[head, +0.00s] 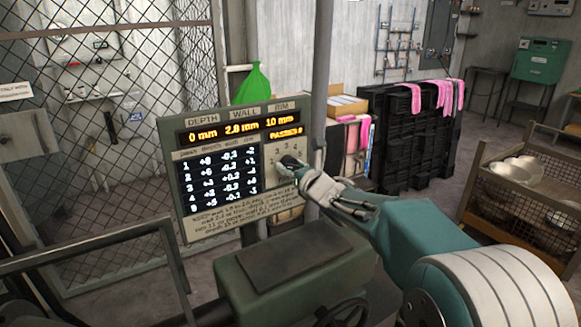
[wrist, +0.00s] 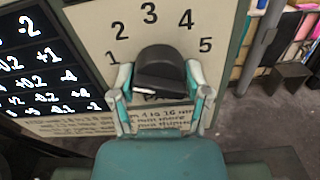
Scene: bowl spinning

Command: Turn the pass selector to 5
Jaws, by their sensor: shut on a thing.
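The pass selector is a dark round knob (wrist: 160,62) on a pale panel, with the numbers 1 to 5 in an arc above it. My gripper (wrist: 159,84) is shut on the knob, one finger on each side of it. A short white mark shows on the knob's near face, left of its middle. I cannot tell which number the knob points to. In the head view my gripper (head: 288,168) is at the lower right of the display panel (head: 234,155) and hides much of the knob. An orange "PASSES" readout (head: 284,135) is lit above the dial; its digit is too small to read surely.
A green machine block (head: 290,270) with a handwheel stands below the panel. A wire fence (head: 110,110) is at the left. Black crates (head: 410,135) with pink cloths stand behind, and a mesh bin of bowls (head: 525,190) is at the right.

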